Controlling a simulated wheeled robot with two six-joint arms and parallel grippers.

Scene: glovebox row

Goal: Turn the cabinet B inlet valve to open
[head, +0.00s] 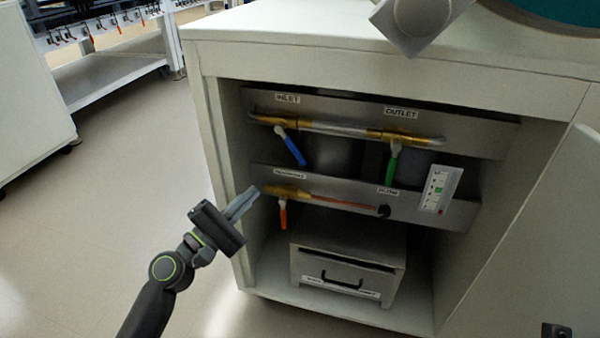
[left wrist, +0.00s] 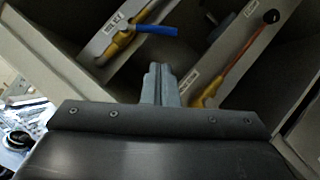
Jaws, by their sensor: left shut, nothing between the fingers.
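The inlet valve's blue handle (head: 292,147) hangs from the upper pipe under the label INLET (head: 287,99), tilted down to the right. In the left wrist view the blue handle (left wrist: 155,30) shows above the fingertips, apart from them. My left gripper (head: 247,197) is shut and empty at the left opening edge of the cabinet (head: 400,60), below and left of the blue handle. In the left wrist view its closed fingers (left wrist: 160,78) point into the cabinet. My right gripper is not clearly in view.
A green outlet handle (head: 391,166) hangs to the right. An orange handle (head: 283,214) hangs from the lower pipe, close to my left fingertips. A grey box with a black handle (head: 347,265) stands below. An open door (head: 545,230) is at right; clear floor lies left.

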